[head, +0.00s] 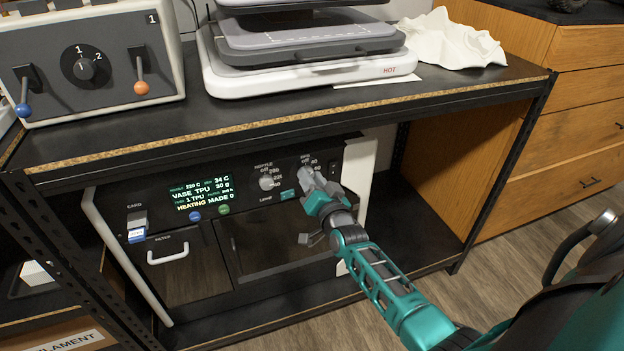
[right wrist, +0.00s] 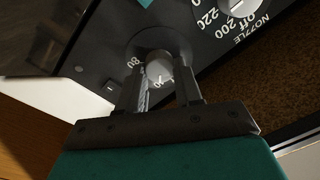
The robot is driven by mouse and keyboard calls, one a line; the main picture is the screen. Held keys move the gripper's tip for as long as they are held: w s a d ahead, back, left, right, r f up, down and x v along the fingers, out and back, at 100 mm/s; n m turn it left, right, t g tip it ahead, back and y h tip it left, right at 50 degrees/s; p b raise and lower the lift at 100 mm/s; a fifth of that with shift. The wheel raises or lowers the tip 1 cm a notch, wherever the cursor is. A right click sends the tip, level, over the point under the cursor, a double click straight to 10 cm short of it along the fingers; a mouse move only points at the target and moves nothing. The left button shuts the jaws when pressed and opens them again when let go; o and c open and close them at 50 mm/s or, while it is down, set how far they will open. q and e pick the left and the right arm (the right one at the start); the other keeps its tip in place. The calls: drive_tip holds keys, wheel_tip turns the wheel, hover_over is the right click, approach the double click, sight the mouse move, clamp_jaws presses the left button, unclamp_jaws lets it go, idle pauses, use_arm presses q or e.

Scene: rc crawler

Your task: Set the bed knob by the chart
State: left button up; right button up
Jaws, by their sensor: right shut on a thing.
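The printer (head: 200,260) stands on the lower shelf. Its lit display (head: 202,196) reads VASE TPU 30 g, HEATING and MADE 0, with a bed reading of about 34 C. The bed knob (right wrist: 158,73) is between the fingers of my right gripper (right wrist: 160,88), which is shut on it. In the head view my right gripper (head: 312,182) covers most of this knob. The nozzle knob (head: 267,183) is just left of it, and also shows in the right wrist view (right wrist: 238,5). I cannot make out a chart. My left gripper is not in view.
The upper shelf (head: 270,118) overhangs the printer and carries a control box (head: 95,65), a white press marked HOT (head: 310,75) and a crumpled white cloth (head: 450,40). Wooden drawers (head: 570,130) stand at the right. The floor in front is clear.

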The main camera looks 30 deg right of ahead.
drive_tip(key=o, duration=1)
drive_tip(key=shift+o, duration=0.2)
drive_tip(key=p+v, duration=0.2)
drive_tip(key=v, duration=1.1)
drive_tip(key=shift+p, duration=0.35)
